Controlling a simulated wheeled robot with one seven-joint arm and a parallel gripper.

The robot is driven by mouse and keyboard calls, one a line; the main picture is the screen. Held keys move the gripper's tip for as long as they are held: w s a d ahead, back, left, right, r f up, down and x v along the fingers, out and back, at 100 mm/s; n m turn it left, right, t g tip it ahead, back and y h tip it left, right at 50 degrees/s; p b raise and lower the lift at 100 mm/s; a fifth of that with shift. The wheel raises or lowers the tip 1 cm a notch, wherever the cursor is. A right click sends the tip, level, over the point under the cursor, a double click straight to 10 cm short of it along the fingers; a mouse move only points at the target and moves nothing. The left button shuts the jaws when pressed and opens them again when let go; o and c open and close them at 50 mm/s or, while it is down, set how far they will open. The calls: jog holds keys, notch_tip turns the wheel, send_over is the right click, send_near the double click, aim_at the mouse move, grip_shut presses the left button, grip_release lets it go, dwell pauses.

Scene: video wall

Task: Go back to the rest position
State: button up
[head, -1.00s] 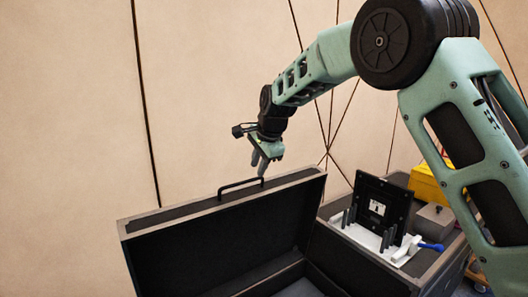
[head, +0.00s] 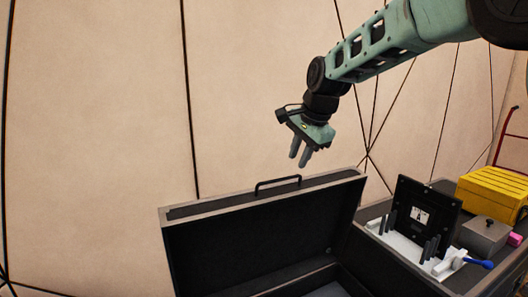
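My gripper (head: 301,154) hangs in the air above and behind the open lid of a black case (head: 262,230). Its two grey fingers point down with a narrow gap between them, and I see nothing held there. The fingertips are apart from the lid and its black handle (head: 278,184). My arm reaches in from the upper right. The inside of the case is mostly cut off by the bottom edge of the view.
Right of the case, a dark surface bears a black panel (head: 426,214) in a white rack (head: 402,245), a blue-ended tool (head: 479,263), a grey box (head: 484,236), a pink block (head: 514,239) and a yellow crate (head: 494,192). A beige panelled wall (head: 100,120) stands behind.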

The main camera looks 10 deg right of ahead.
jog(key=s+a+f+n+g, duration=0.15)
jog(key=s+n, duration=0.25)
jog(key=s, duration=0.4)
jog(key=s+a+f+n+g, duration=0.1)
jog(key=s+a+f+n, duration=0.2)
jog(key=s, duration=0.4)
jog(key=s+a+f+n+g, duration=0.15)
jog(key=s+n, duration=0.25)
jog(key=s, duration=0.4)
jog(key=s+d+f+n, duration=0.1)
jog(key=s+f+n, duration=0.1)
jog(key=s, duration=0.3)
jog(key=s+d+f+n+h, duration=0.1)
jog(key=s+f+n, duration=0.1)
jog(key=s+n, duration=0.2)
jog(key=s+d+f+n, duration=0.1)
jog(key=s+f+n, duration=0.1)
jog(key=s, duration=0.5)
jog(key=shift+s+n, duration=0.35)
jog(key=shift+n, duration=0.15)
